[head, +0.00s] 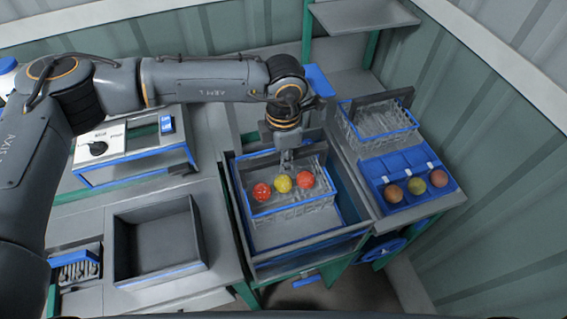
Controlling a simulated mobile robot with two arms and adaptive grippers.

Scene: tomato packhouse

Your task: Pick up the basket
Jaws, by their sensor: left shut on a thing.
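A clear basket (292,213) with a blue rim sits inside a grey, blue-edged basin (303,240). It holds a red tomato (262,191), a yellow tomato (283,184) and another red tomato (306,180). My left gripper (287,161) points down at the basket's far side and is shut on the basket; the fingers are small and partly hidden. I cannot tell whether the basket touches the basin floor. My right gripper is not in view.
A second clear basket (385,134), seemingly empty, stands on the right. In front of it is a blue tray (376,172) with three round fruits. An open grey bin (163,278) stands left of the basin. A white scale-like box (97,148) is farther left.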

